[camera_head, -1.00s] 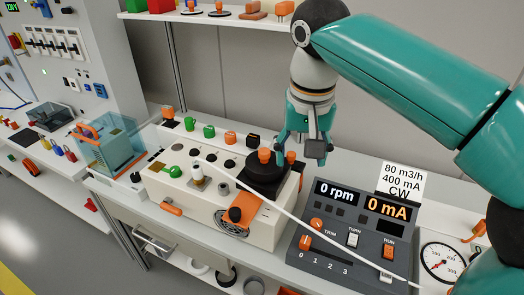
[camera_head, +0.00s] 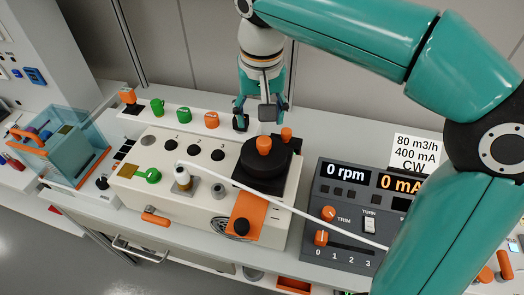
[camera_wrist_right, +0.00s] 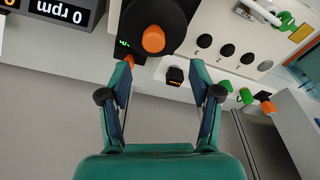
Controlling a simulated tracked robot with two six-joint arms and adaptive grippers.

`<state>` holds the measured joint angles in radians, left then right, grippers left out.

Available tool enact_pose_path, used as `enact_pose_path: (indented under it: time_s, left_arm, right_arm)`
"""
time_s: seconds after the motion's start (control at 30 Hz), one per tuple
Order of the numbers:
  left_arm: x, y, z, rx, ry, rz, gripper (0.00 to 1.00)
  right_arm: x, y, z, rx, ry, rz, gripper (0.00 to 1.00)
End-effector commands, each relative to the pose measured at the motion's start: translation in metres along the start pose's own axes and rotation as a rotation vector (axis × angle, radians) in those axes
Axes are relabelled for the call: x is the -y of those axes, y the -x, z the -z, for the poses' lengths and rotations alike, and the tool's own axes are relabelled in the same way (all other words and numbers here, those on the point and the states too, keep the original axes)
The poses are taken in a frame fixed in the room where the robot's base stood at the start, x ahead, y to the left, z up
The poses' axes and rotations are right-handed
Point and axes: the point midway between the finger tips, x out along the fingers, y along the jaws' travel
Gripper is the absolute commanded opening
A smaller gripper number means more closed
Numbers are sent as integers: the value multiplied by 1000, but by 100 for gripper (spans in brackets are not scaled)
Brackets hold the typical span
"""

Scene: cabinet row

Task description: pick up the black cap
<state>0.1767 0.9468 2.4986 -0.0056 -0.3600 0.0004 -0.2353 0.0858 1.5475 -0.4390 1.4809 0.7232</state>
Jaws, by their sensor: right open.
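The black cap (camera_head: 240,122) stands at the right end of a row of caps on a white ledge behind the cream machine (camera_head: 165,188). In the right wrist view the black cap (camera_wrist_right: 175,75) shows between the fingertips, somewhat right of centre. My right gripper (camera_head: 262,106) is open and empty, above and just behind the cap's end of the row. Its two spread fingers (camera_wrist_right: 160,76) show in the wrist view, with no contact visible; the exact height above the cap is hard to tell. My left gripper is not in view.
Orange and green caps (camera_head: 183,114) stand left of the black cap. A black round part with an orange knob (camera_head: 264,145) rises close on the right. A white cable crosses the machine to a grey console (camera_head: 345,195). A wall stands behind.

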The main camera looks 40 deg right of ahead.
Motion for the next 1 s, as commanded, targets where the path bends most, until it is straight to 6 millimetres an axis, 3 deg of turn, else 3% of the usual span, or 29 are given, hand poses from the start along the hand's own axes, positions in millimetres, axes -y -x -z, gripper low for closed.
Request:
enact_pose_path:
  time_s: [0.03, 0.2, 0.47, 0.8, 1.0]
  left_arm:
    - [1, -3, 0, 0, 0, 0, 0]
    - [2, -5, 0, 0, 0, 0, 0]
    - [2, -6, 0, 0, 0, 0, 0]
    - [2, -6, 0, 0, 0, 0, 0]
    - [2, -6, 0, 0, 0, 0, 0]
  right_arm:
    - [-1, -13, -1, 3, -1, -3, 63]
    - [0, -39, 0, 0, 0, 0, 63]
    - [-1, -54, 1, 1, 2, 0, 63]
    - [-6, -97, 3, 0, 6, 1, 63]
    - [-5, -100, 4, -1, 6, 2, 63]
